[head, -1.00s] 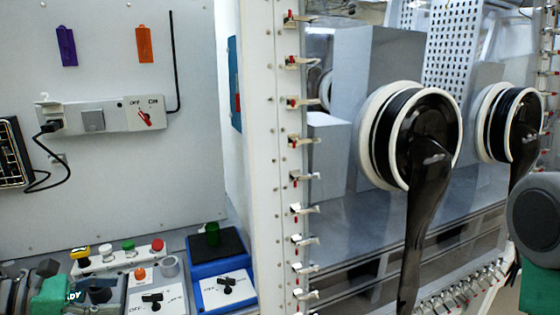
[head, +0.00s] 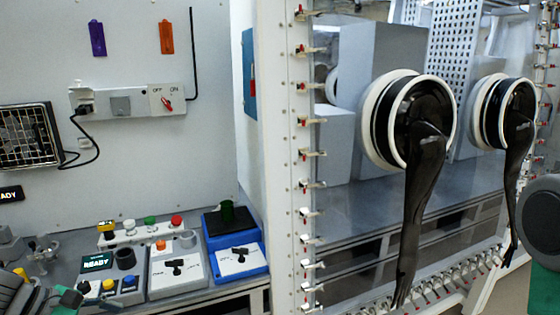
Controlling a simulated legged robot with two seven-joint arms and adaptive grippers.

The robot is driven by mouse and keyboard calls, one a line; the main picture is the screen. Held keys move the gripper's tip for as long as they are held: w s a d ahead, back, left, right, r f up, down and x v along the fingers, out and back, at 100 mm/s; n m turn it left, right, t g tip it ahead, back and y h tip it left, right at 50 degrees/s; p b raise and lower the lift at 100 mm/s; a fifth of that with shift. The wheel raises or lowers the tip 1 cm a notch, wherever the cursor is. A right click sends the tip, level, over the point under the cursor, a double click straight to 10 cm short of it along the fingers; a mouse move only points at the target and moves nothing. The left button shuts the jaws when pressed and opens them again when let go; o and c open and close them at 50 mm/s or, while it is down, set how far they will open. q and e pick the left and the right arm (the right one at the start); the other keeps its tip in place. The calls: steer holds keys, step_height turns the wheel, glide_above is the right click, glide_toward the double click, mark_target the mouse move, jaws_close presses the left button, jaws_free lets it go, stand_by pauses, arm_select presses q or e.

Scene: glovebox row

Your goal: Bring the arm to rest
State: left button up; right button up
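Neither gripper's fingertips can be made out in the head view. A small green and dark piece at the lower left edge of the picture looks like part of my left arm. At the right edge a dark round joint and a green cover look like parts of my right arm, beside the glovebox (head: 276,180). Whether either hand holds anything does not show.
Two black gloves (head: 420,185) (head: 514,180) hang from the glovebox ports. The bench at left carries a READY display box (head: 97,262), switch boxes (head: 177,268) and a blue box (head: 240,262). A wall switch panel (head: 125,102) and wire-fronted unit (head: 27,137) are above.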

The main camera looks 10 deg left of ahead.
arm_select(q)
steer(key=s+d+f+m+g+y+b, duration=0.25)
steer(key=s+f+m, duration=0.25)
steer(key=f+m, duration=0.3)
steer(key=s+d+f+m+g+y+b, duration=0.15)
steer(key=s+f+m+y+b, duration=0.3)
steer(key=f, duration=0.55)
steer(key=s+d+f+m+g+b, duration=0.1)
steer(key=s+d+f+m+b, duration=0.2)
steer(key=s+d+f+m, duration=0.5)
steer(key=shift+s+d+f+m, duration=0.3)
steer(key=shift+s+d+m, duration=0.3)
steer(key=shift+s+m, duration=0.5)
steer(key=shift+w+a, duration=0.15)
steer(key=shift+a, duration=0.05)
steer(key=shift+d, duration=0.15)
